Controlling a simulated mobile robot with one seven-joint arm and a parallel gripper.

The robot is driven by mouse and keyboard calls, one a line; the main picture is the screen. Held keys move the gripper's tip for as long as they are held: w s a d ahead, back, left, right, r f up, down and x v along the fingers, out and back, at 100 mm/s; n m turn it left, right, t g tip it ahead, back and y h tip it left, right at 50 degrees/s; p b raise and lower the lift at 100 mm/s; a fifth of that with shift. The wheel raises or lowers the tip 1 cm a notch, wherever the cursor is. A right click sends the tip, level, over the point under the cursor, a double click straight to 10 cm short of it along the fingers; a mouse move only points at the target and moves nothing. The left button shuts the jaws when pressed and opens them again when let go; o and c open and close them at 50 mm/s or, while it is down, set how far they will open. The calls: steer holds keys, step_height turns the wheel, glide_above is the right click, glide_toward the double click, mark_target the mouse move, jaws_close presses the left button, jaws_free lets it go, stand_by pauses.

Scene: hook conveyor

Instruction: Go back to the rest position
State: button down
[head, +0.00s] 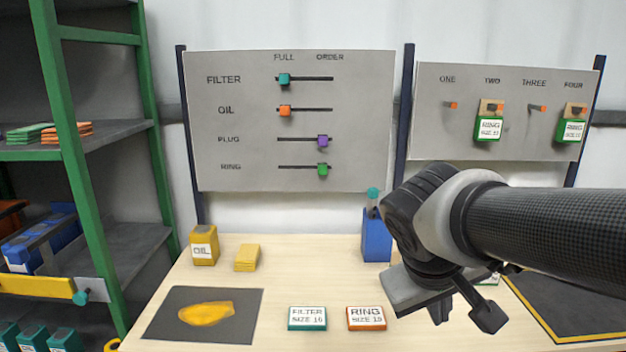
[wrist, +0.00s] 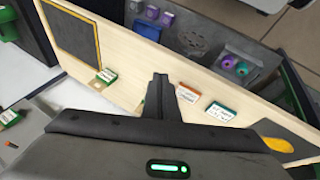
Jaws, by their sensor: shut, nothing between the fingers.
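My gripper (head: 464,312) hangs over the right part of the wooden table (head: 270,270), with my arm reaching in from the right. In the wrist view the fingers (wrist: 160,96) are together and empty. The orange RING card (head: 366,318) lies on the table left of the gripper, with the green FILTER card (head: 307,318) beside it. Both also show in the wrist view, the RING card (wrist: 187,93) nearer the fingers and the FILTER card (wrist: 221,111) farther right. A green-edged card (head: 489,279) is mostly hidden behind the gripper.
A blue bottle (head: 376,240) stands close behind my gripper. A yellow OIL can (head: 203,247) and yellow sponge-like block (head: 247,258) stand at the back left. A dark mat (head: 160,318) bears a yellow cloth (head: 207,313). A slider board (head: 240,120) and hook board (head: 440,120) rise behind.

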steer(key=s+a+m+t+y, duration=0.15)
steer(key=s+a+y, duration=0.3)
steer(key=s, duration=0.45)
step_height(320, 180, up, 17)
steer(key=p, duration=1.6)
steer(key=shift+w+a+f+h+p, duration=0.2)
steer(key=shift+w+h+p, duration=0.15)
steer(key=shift+w, duration=0.05)
steer(key=shift+m+g, duration=0.25)
